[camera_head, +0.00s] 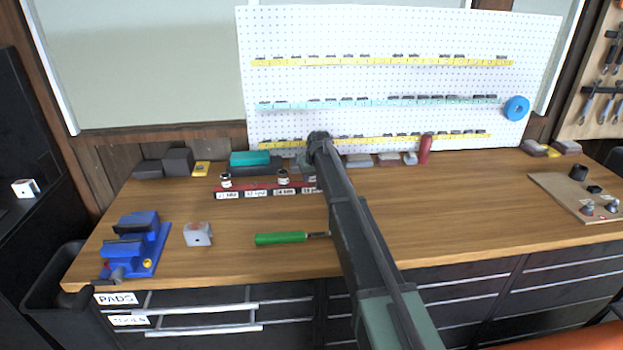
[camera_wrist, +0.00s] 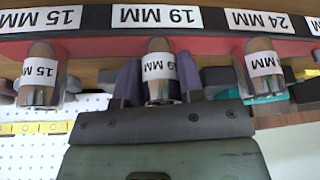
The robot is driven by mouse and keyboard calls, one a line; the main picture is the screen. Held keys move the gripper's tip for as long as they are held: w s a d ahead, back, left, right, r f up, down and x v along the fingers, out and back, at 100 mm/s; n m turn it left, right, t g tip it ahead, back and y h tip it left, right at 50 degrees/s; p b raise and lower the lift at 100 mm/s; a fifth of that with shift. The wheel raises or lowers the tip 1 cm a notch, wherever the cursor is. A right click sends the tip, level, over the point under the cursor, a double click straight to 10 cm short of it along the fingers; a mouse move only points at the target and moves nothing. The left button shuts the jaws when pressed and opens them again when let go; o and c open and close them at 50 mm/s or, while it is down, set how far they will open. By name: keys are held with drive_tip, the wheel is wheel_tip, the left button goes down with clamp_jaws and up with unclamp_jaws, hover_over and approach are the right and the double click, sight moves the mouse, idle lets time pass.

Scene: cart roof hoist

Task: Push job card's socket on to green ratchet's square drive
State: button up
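The ratchet (camera_head: 281,238) with a green handle lies on the bench. Its head end runs behind my arm, so the square drive is hidden. A red rail (camera_head: 236,188) at the back of the bench holds sockets above white size labels. In the wrist view my gripper (camera_wrist: 159,82) has one finger on each side of the 19 MM socket (camera_wrist: 159,68). The fingers are very close to it; contact cannot be told. The 15 MM socket (camera_wrist: 42,72) and 24 MM socket (camera_wrist: 264,70) stand either side. I cannot make out a readable job card.
A blue vise (camera_head: 135,245) and a pale block (camera_head: 198,234) stand at the left. A pegboard (camera_head: 400,75) rises behind the bench. A red cylinder (camera_head: 424,150) stands at the back. A board (camera_head: 565,195) with parts lies at the right.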

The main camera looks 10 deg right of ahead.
drive_tip(key=c, duration=0.4)
drive_tip(key=shift+r, duration=0.1)
